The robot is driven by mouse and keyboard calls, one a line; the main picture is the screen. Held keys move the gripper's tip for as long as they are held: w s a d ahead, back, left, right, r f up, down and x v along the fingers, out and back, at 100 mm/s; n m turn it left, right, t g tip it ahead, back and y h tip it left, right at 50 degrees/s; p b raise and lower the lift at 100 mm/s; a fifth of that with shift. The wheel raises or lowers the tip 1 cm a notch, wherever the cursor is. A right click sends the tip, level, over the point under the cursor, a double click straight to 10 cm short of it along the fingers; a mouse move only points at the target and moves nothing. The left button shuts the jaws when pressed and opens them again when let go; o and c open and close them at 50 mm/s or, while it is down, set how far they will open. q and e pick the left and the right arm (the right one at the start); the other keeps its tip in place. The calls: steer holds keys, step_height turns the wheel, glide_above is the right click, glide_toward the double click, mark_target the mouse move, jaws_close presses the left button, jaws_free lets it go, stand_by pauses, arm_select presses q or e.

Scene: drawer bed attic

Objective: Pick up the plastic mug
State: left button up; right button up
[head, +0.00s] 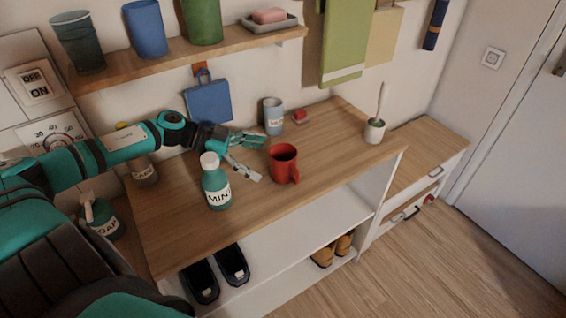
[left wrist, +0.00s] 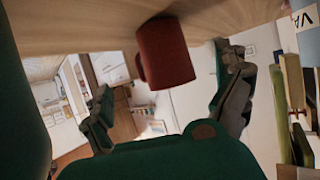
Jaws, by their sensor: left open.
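A red mug (head: 283,163) stands upright on the wooden counter (head: 325,150), its handle toward the front right in the head view. It also shows in the left wrist view (left wrist: 165,52), ahead of the fingers. My left gripper (head: 252,157) is open just left of the mug in the head view, its two fingers spread and pointing toward it. The mug appears between the fingers' directions but apart from them. A grey-blue cup (head: 273,117) stands behind, near the wall. My right gripper is not in view.
A green mint bottle (head: 215,183) stands close to the left gripper on the near side. A small red item (head: 300,116) lies at the back. A shelf (head: 190,58) overhangs the back.

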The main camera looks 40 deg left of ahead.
mark_target(283, 168)
arm_select(q)
steer(key=shift+x, duration=1.5)
steer(key=x, duration=0.4)
steer(key=shift+d+f, duration=0.2)
steer(key=shift+f, duration=0.15)
steer(key=c, duration=1.6)
